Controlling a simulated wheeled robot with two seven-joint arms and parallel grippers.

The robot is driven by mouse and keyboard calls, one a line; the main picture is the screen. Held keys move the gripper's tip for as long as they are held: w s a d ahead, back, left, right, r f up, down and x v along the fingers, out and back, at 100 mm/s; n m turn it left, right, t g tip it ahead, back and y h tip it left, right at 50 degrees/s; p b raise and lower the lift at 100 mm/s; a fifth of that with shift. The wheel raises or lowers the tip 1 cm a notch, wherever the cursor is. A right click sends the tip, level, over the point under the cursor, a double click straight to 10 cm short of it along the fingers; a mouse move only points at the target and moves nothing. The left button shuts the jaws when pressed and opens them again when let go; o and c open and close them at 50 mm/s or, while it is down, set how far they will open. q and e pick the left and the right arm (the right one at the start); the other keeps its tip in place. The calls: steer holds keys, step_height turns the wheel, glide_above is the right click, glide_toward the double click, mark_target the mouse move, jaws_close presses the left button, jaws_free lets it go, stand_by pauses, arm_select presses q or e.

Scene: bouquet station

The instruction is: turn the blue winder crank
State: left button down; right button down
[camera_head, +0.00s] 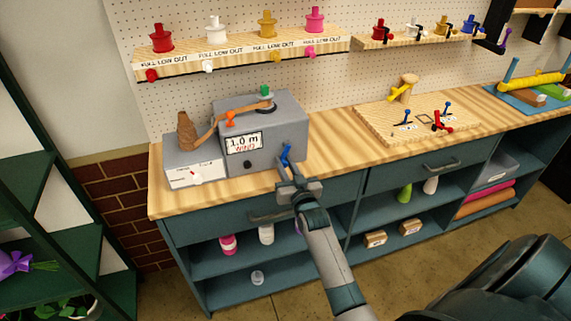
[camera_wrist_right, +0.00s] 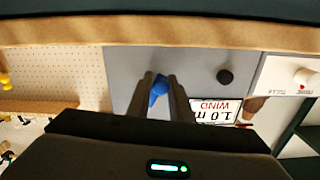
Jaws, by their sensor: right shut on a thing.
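The grey winder box (camera_head: 270,133) stands on the wooden bench, with a "1.0 m WIND" label (camera_head: 244,142) on its front. The blue winder crank (camera_head: 287,152) is at the right part of that front face. My right gripper (camera_head: 286,166) reaches it from the front and is shut on it. In the right wrist view, the blue crank (camera_wrist_right: 159,89) shows between the two dark fingers of the gripper (camera_wrist_right: 163,92), in front of the grey box face. The fingers hide part of the crank. My left gripper is not in view.
A white-fronted box (camera_head: 195,172) with a brown spool-like piece stands left of the winder. A black knob (camera_head: 247,164) is on the winder's front. A wooden board (camera_head: 415,122) with small levers lies to the right. Bare bench top (camera_head: 335,150) lies between.

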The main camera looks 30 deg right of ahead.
steer(key=shift+a+r, duration=0.1)
steer(key=shift+r, duration=0.05)
steer(key=c, duration=1.6)
jaws_free()
steer(key=shift+s, duration=0.1)
steer(key=shift+s+a, duration=0.1)
steer(key=shift+s, duration=0.45)
steer(key=b+v, duration=0.2)
steer(key=v, duration=0.6)
steer(key=b+v, duration=0.2)
steer(key=v, duration=0.6)
steer(key=shift+a+b, duration=0.25)
steer(key=shift+b, duration=0.05)
